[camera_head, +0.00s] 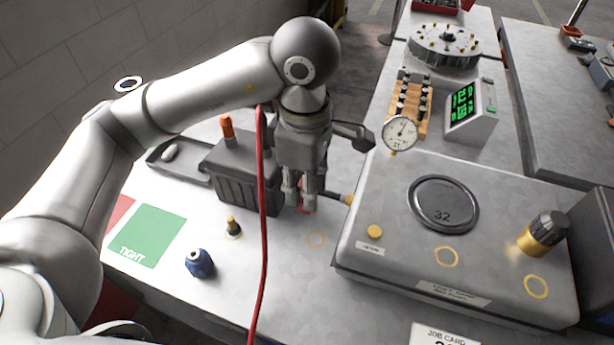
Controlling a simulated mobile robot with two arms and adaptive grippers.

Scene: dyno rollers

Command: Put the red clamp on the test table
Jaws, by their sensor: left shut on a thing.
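My left gripper (305,195) is shut, fingers pointing down, at the right side of a dark box (240,172) on the light grey table (290,275). A small patch of red, likely the red clamp (303,210), shows at its fingertips; the fingers hide most of it. I cannot tell whether it touches the table. A red cable (264,220) hangs from beside my left wrist, passes in front of the dark box and leaves at the bottom edge. My right gripper is not in view.
A grey unit with a round pad (443,204) and a dial gauge (400,132) stand right of the gripper. An orange-capped post (227,128), a blue knob (200,263) and a black-and-yellow peg (233,227) are at left.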

